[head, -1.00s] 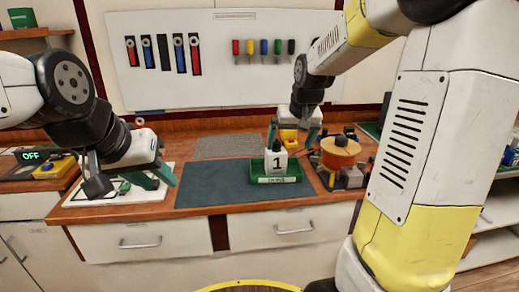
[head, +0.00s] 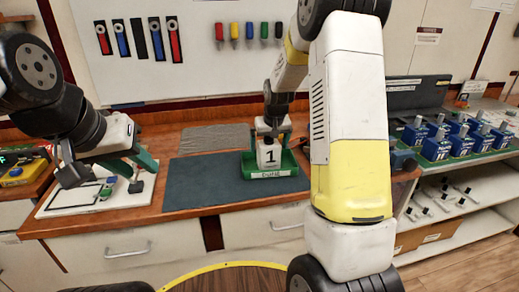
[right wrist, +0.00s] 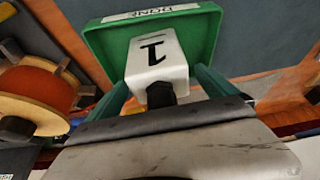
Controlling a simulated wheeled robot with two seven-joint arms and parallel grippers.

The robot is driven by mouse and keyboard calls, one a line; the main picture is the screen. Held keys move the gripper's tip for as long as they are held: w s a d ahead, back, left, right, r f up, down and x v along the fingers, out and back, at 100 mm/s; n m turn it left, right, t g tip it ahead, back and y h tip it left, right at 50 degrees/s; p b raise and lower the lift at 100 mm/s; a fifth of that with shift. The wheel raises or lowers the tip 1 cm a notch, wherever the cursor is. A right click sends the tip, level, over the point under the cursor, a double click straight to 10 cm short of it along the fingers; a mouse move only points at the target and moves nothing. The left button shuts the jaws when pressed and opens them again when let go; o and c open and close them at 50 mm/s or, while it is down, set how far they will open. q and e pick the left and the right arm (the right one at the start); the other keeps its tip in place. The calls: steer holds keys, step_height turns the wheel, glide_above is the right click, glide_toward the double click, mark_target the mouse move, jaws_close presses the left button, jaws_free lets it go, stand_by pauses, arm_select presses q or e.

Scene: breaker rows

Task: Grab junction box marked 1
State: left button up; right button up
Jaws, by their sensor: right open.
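The junction box marked 1 (head: 268,156) is white with a black 1 and stands in a green tray (head: 270,173) labelled DONE. In the right wrist view the box (right wrist: 157,62) has a dark stub on its near end. My right gripper (head: 270,137) is at the box from above. In the right wrist view its green fingers (right wrist: 160,88) are spread, one on each side of the box's near end. Whether they touch it is unclear. My left gripper (head: 128,175) hangs over a white board (head: 75,197) at the left, away from the box. Its jaw gap is unclear.
A blue-grey mat (head: 205,183) lies bare left of the tray. An orange spool (right wrist: 35,95) stands beside the tray in the right wrist view. Several blue boxes (head: 437,146) stand on a shelf at right. My right arm hides part of the bench.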

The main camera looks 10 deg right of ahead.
steer(key=shift+w+f, duration=0.1)
steer(key=shift+f, duration=0.1)
steer(key=c, duration=2)
steer(key=shift+r, duration=0.1)
